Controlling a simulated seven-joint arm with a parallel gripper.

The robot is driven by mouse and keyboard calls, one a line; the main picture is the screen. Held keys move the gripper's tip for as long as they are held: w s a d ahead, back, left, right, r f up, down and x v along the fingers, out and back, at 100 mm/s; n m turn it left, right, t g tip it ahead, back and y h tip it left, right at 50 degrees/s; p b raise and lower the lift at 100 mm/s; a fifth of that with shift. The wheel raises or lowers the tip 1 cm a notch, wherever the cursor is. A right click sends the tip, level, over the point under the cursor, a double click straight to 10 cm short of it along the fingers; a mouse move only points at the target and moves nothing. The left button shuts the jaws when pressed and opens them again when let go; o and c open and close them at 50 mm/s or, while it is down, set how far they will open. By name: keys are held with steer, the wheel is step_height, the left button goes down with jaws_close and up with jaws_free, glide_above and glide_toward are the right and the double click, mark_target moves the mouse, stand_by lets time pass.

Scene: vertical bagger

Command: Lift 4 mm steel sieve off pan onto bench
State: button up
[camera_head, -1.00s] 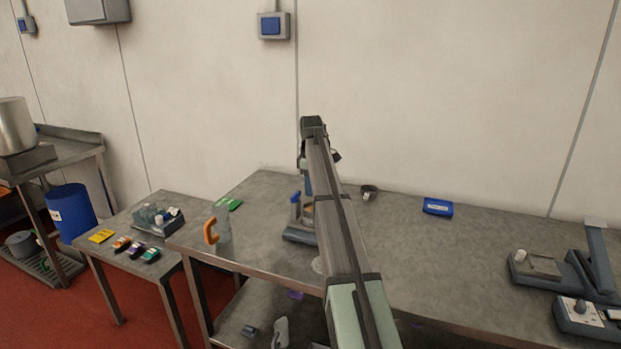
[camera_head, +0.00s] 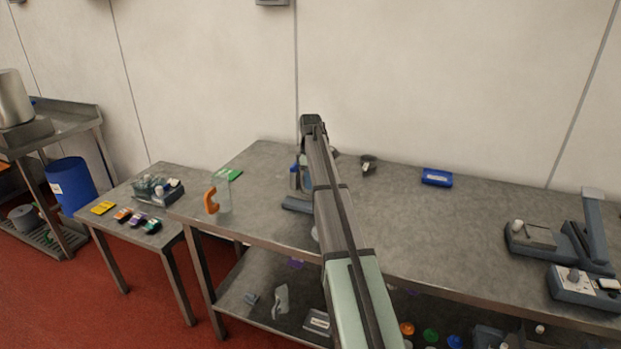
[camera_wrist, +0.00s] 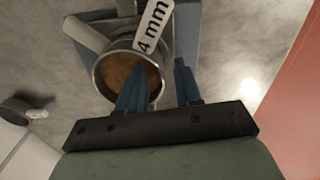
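In the wrist view a round steel sieve (camera_wrist: 103,85) shows from above, with a white tag reading "4 mm" (camera_wrist: 153,27). Brown material shows inside the ring. A blue-grey stand or base (camera_wrist: 187,45) lies behind it. My gripper (camera_wrist: 160,92) has two blue fingers set apart. The left finger overlaps the ring's right side in the picture, and the right finger is outside it. I cannot tell whether either touches. The pan under the sieve is not distinct. In the head view my arm hides the sieve and gripper; part of the base (camera_head: 297,204) shows on the bench.
A clear jug with an orange handle (camera_head: 222,195) stands left. Grey devices (camera_head: 583,285) stand far right.

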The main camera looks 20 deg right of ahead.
jaws_close()
steer(key=shift+r, duration=1.1)
stand_by(0.9)
steer(key=shift+r, duration=1.7)
steer(key=shift+d, duration=0.1)
